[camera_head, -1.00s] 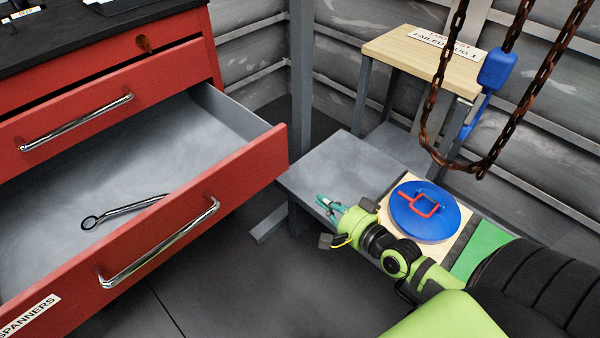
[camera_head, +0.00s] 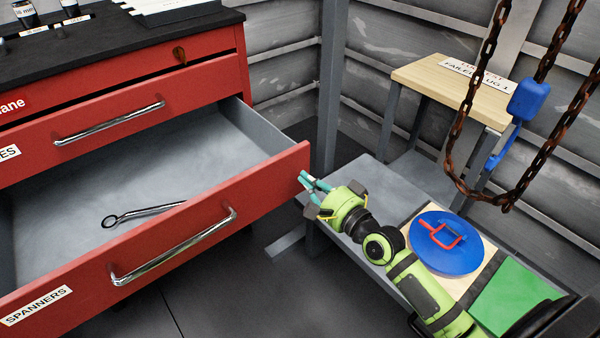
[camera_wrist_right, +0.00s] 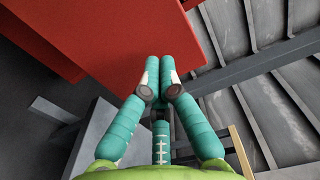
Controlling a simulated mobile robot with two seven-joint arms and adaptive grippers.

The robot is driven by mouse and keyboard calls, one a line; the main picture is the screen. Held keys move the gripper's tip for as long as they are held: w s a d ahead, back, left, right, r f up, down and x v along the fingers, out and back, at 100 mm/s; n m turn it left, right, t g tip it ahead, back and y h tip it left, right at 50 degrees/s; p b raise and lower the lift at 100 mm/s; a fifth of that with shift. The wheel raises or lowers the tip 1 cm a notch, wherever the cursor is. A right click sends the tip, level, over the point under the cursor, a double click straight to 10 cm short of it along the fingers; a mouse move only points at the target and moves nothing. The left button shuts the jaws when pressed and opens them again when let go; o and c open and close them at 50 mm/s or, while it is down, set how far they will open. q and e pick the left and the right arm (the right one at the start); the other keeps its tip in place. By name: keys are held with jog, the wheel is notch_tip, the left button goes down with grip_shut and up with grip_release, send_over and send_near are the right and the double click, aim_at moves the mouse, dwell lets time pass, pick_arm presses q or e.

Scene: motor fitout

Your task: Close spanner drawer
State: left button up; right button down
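The spanner drawer (camera_head: 265,195) is red with a chrome handle (camera_head: 175,250) and a "SPANNERS" label. It stands pulled far out of the red cabinet, its grey inside showing. A ring-ended spanner (camera_head: 145,211) lies in it. My right gripper (camera_head: 308,181), green with teal fingers, is at the right end of the drawer front. In the right wrist view its fingers (camera_wrist_right: 158,75) are drawn together with nothing between them, over the red drawer front (camera_wrist_right: 110,40). I cannot tell whether they touch it. My left gripper is not in view.
Other red drawers (camera_head: 110,118) above are shut. A grey bench (camera_head: 375,180) holds a blue round lid (camera_head: 447,255) with a red handle and a green mat (camera_head: 515,295). Rusty chains (camera_head: 490,50) hang at right near a wooden-topped table (camera_head: 430,80). Dark floor lies in front of the drawer.

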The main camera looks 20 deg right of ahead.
aim_at(292, 166)
jog(key=shift+x, duration=1.2)
jog(key=shift+w+a, duration=0.1)
jog(key=shift+w, duration=0.35)
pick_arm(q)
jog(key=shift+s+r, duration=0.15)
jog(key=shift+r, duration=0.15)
